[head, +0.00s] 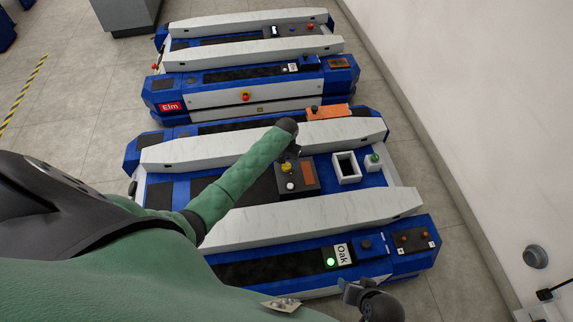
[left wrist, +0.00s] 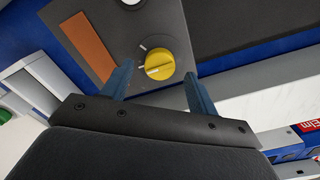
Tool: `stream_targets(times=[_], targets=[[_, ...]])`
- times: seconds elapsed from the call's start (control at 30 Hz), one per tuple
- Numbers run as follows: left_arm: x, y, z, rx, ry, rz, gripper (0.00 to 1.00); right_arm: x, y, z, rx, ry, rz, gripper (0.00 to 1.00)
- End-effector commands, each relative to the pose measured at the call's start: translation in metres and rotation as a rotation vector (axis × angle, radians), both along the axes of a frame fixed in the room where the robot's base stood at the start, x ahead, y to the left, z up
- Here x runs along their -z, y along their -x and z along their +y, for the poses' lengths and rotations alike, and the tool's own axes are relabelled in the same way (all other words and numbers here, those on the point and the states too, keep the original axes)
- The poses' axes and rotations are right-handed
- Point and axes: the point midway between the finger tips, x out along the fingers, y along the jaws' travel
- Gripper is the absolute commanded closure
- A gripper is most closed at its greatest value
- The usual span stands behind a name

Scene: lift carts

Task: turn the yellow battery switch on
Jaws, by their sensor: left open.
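The yellow battery switch (head: 287,167) is a round knob on a dark grey panel (head: 299,188) of the nearer cart, labelled Oak. My left gripper (head: 291,152) is just over the knob. In the left wrist view its two blue fingers (left wrist: 158,76) are open, one on each side of the knob, with a gap to it on both sides. My right gripper (head: 366,295) is low at the bottom of the head view, away from the panel; its jaws are unclear.
An orange plate (head: 308,174) and a white round piece (head: 290,186) are on the same panel. A white-framed opening (head: 346,168) and a green knob (head: 374,157) lie to its right. The Elm cart (head: 245,96) stands behind. A white wall (head: 470,90) is on the right.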

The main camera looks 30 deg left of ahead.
Motion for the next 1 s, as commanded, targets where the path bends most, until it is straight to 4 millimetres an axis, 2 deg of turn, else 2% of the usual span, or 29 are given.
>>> stream_targets(times=[0.2, 0.57, 0.8, 1.0], targets=[[0.021, 0.000, 0.000, -0.001, 0.000, 0.001, 0.41, 0.002, 0.000, 0.000, 0.000, 0.000, -0.001, 0.45], [0.026, 0.000, 0.000, 0.000, 0.000, -0.001, 0.41, 0.003, 0.000, 0.000, 0.001, 0.000, -0.003, 0.45], [0.025, 0.000, 0.000, 0.000, -0.001, -0.001, 0.85, 0.003, 0.000, 0.000, 0.002, 0.001, -0.003, 0.45], [0.025, 0.000, 0.000, 0.009, -0.001, 0.000, 0.85, 0.001, 0.000, -0.001, 0.001, 0.002, 0.002, 0.45]])
